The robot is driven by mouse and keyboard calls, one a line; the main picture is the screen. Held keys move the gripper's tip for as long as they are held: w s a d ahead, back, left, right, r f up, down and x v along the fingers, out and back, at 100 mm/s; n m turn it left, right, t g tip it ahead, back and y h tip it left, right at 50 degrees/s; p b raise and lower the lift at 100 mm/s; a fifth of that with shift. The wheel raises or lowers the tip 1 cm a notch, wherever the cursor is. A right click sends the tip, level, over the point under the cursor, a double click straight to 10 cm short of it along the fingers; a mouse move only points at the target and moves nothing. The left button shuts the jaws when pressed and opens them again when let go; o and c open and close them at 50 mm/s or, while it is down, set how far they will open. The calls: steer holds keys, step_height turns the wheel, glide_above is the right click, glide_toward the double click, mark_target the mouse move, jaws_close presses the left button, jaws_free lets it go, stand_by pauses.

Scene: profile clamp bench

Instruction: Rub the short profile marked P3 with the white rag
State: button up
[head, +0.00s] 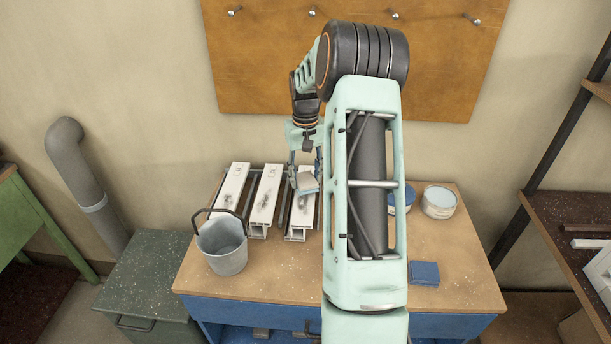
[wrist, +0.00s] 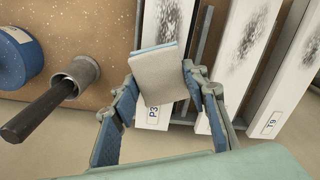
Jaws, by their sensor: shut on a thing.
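The profile marked P3 (wrist: 165,25) is a short white bar with dark grey smudges; its label shows beside the held pad. In the head view P3 (head: 300,219) is the rightmost of three bars. My gripper (head: 305,172) is shut on a folded off-white rag with a pale blue edge (wrist: 160,75). The rag (head: 307,184) is over P3 and hides part of its face near the label. I cannot tell whether it touches the bar. My gripper's fingers (wrist: 161,82) grip the rag from both sides in the wrist view.
Two more smudged bars lie left of P3: a middle one (head: 265,195) and one marked T9 (wrist: 285,95). A grey bucket (head: 222,247) stands in front.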

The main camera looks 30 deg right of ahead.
mark_target(304, 187)
steer(key=shift+f+b, duration=0.45)
steer(key=shift+f, duration=0.35)
steer(key=shift+s+a+r+b, duration=0.1)
steer(key=shift+s+a+b, duration=0.2)
steer(key=shift+s+a, duration=0.35)
steer(key=shift+s+a+b, duration=0.25)
steer(key=shift+s+a, duration=0.2)
steer(key=shift+s, duration=0.35)
steer(key=shift+s+a+f+b, duration=0.15)
steer(key=shift+s+a+b, duration=0.25)
steer(key=shift+s+a, duration=0.55)
steer(key=shift+s+a+f+b, duration=0.1)
steer(key=shift+s+a+b, duration=0.4)
steer(key=shift+s, duration=0.6)
steer(key=shift+s+a, duration=0.8)
steer(key=shift+s, duration=0.15)
steer(key=shift+r, duration=0.1)
steer(key=shift+w+d+r+p, duration=0.1)
steer(key=shift+w+d+p, duration=0.35)
steer(key=shift+w+d, duration=0.45)
steer(key=shift+w+d+r+p, duration=0.1)
steer(key=shift+w+d+p, duration=0.4)
steer(key=shift+w, duration=0.6)
steer(key=shift+w+d+f+p, duration=0.15)
steer(key=shift+w+d+p, duration=0.3)
steer(key=shift+w+d, duration=0.65)
steer(key=shift+w+d+f+p, duration=0.15)
steer(key=shift+w+d+p, duration=0.25)
steer(key=shift+w+d, duration=0.7)
